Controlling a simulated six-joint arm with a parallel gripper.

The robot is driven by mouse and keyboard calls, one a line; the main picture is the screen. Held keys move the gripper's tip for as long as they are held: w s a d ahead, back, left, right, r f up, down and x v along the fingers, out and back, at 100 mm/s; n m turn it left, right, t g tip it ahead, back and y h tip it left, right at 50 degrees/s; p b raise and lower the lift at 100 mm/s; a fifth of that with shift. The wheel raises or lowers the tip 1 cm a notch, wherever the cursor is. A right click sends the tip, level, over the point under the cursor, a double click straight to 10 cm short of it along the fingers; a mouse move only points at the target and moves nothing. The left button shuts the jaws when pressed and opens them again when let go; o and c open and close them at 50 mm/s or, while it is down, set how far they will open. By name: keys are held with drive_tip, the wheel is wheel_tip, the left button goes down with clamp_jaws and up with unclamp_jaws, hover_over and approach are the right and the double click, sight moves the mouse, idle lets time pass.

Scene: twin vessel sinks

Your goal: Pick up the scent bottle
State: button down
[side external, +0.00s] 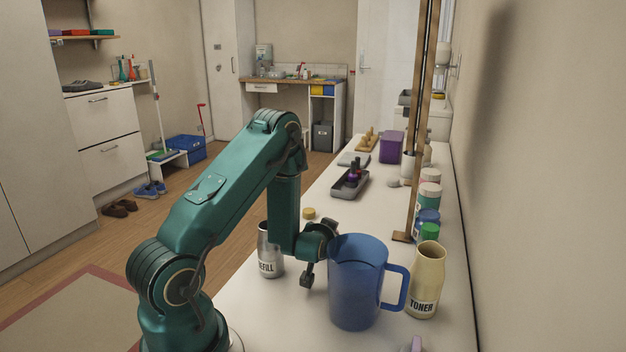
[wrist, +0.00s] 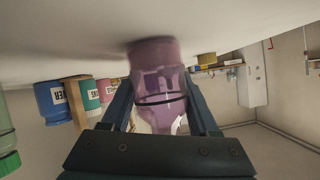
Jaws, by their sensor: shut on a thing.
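The scent bottle (wrist: 156,85) is a translucent pink-purple bottle with a dark band, upside down in the wrist view. My gripper (wrist: 160,108) has its fingers on both sides of it and is shut on it. The bottle's base is at or very close to the white counter; I cannot tell if it touches. In the side view my gripper (side external: 309,272) is low over the counter, partly behind a blue jug (side external: 355,285). The held bottle is hidden there.
The blue jug and a cream TONER bottle (side external: 428,275) stand to the right of my gripper. A metal REFILL canister (side external: 269,252) stands left. A yellow lid (side external: 309,213) and a grey tray (side external: 340,190) lie farther back. Several jars line the wall side by a wooden post (side external: 420,130).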

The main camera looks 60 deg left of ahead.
drive_tip(key=shift+r, duration=0.15)
drive_tip(key=shift+r, duration=1.1)
drive_tip(key=shift+a+r, duration=0.1)
drive_tip(key=shift+r, duration=0.8)
drive_tip(key=s+a+r, duration=0.5)
drive_tip(key=s+r, duration=0.1)
drive_tip(key=s, duration=0.4)
drive_tip(key=shift+s+r, duration=0.15)
drive_tip(key=shift+r, duration=0.1)
